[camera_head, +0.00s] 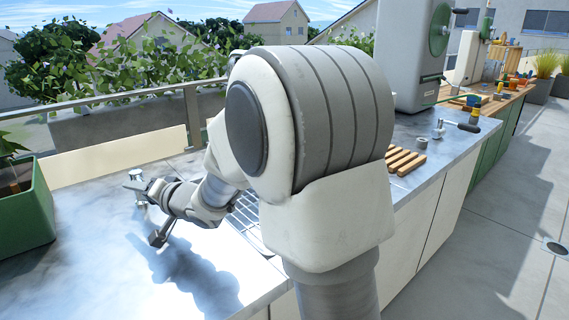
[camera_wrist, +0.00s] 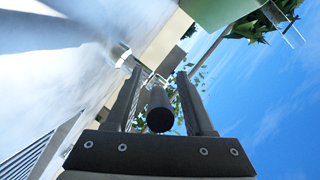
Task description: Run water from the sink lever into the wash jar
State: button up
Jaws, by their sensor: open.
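My gripper (camera_head: 148,206) reaches over the counter on the left, close to a chrome tap (camera_head: 135,180). In the wrist view my gripper (camera_wrist: 157,74) is open. A dark round-ended bar (camera_wrist: 160,112), which looks like the sink lever's handle, lies between its two fingers, with a gap visible on each side. I cannot tell how far the lever is turned. The sink's wire rack (camera_head: 247,222) is partly hidden behind my arm. No jar that I can make out as the wash jar shows, and no running water is visible.
A green planter (camera_head: 22,205) stands at the counter's left end. A railing (camera_head: 190,110) runs behind the counter. Wooden slats (camera_head: 404,161) and a black-handled tool (camera_head: 468,126) lie to the right, near a large grey machine (camera_head: 408,60). The pale counter (camera_head: 85,255) at front left is clear.

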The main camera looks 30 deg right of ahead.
jog(key=shift+p+v, duration=1.6)
jog(key=shift+v, duration=1.9)
jog(key=shift+r, duration=0.1)
